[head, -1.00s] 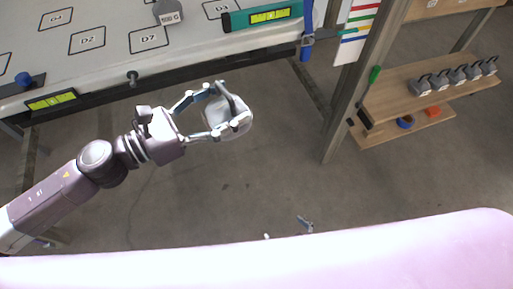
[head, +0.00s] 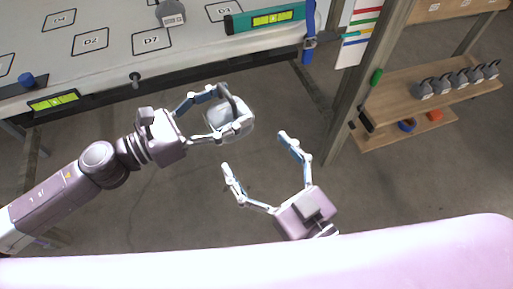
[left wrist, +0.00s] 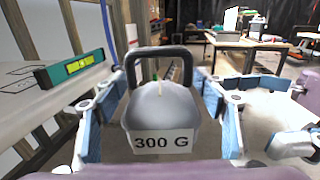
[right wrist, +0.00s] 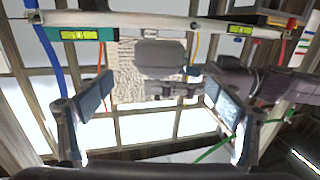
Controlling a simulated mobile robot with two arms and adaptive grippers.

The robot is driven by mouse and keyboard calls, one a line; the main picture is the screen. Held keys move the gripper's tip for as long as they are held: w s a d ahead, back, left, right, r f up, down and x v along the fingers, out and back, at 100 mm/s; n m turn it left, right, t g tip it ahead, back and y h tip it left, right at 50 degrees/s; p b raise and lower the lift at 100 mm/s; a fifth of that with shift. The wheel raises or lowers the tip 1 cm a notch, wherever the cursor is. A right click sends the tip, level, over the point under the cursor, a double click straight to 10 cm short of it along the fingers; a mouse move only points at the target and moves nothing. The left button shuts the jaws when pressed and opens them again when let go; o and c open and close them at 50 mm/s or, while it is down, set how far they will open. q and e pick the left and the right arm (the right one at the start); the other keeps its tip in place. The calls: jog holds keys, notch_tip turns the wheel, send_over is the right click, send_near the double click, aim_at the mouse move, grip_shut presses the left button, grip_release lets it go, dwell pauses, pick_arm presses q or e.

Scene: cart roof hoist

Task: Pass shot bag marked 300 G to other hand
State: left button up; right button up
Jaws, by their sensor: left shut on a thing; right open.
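My left gripper (head: 236,108) is shut on the grey shot bag (head: 222,117), held out in the air beyond the table edge. In the left wrist view the bag (left wrist: 160,112) sits upright between the finger pads, with its dark handle on top and a white label reading 300 G. My right gripper (head: 255,152) is open and empty, just below and right of the bag in the head view, fingers pointing toward it. In the right wrist view the bag (right wrist: 160,56) shows ahead, beyond and above the open fingertips, apart from them.
The table (head: 110,65) with marked squares holds another grey bag (head: 171,14) and a green level (head: 265,18). A wooden post (head: 362,85) stands right of my grippers. A shelf (head: 400,97) beyond carries several grey bags. The floor below the grippers is clear.

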aim_at(227, 113)
jog(key=x, duration=1.2)
jog(key=shift+r, duration=0.35)
jog(key=c, duration=1.5)
pick_arm(q)
jog(key=o, duration=1.2)
pick_arm(e)
jog(key=shift+r, duration=0.1)
pick_arm(q)
jog(key=shift+a, duration=0.1)
